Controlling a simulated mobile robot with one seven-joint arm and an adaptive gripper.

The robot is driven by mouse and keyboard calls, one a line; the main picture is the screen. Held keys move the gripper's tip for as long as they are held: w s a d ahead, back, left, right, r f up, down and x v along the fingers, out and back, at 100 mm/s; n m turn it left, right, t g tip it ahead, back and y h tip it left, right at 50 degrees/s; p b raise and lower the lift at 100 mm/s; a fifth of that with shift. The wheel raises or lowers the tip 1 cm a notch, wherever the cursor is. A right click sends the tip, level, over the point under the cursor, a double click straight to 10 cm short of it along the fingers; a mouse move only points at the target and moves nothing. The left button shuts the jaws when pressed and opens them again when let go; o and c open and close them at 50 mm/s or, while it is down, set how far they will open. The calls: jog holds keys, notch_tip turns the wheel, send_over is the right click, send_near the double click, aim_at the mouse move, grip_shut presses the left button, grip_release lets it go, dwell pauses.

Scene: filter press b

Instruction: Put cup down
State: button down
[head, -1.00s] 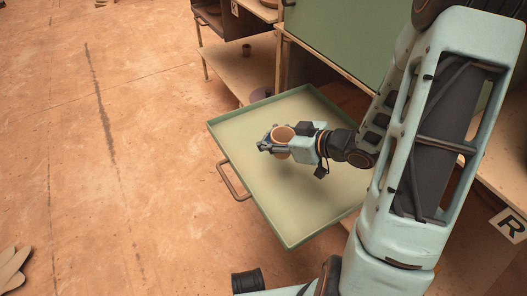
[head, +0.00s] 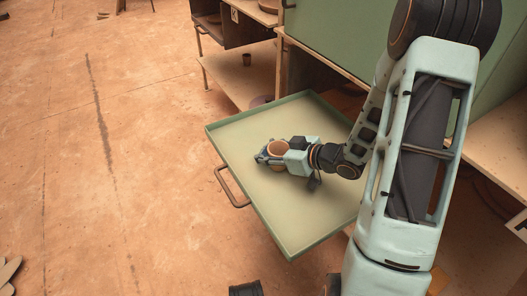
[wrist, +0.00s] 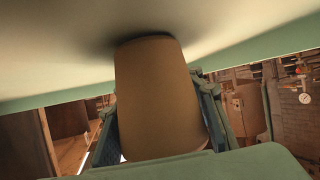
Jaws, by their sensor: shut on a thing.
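A brown cup (head: 275,150) is upright between the fingers of my gripper (head: 267,155), over the green drawer tray (head: 240,131). My gripper is shut on the cup, with one finger on each side. In the wrist view the cup (wrist: 158,90) fills the middle, and its narrow base meets a dark shadow on the tray surface (wrist: 60,50). The base is at or very close to the tray floor; I cannot tell whether it touches. Part of the cup is hidden by the fingers in the head view.
The tray is pulled out, has a low rim and a front handle (head: 232,188), and is otherwise empty. A green cabinet (head: 340,35) stands behind it. Open floor (head: 110,150) lies to the left.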

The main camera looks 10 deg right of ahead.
jog(key=shift+f, duration=0.2)
jog(key=c, duration=1.2)
grip_release()
jog(key=shift+c, duration=0.2)
jog(key=shift+r, duration=0.1)
jog(key=shift+r, duration=0.25)
jog(key=p+v, duration=0.4)
jog(key=v, duration=0.6)
jog(key=shift+s+d+r, duration=0.15)
jog(key=shift+s+d, duration=0.1)
jog(key=shift+s+d+r, duration=0.15)
jog(key=shift+s+d, duration=0.2)
jog(key=shift+s, duration=0.1)
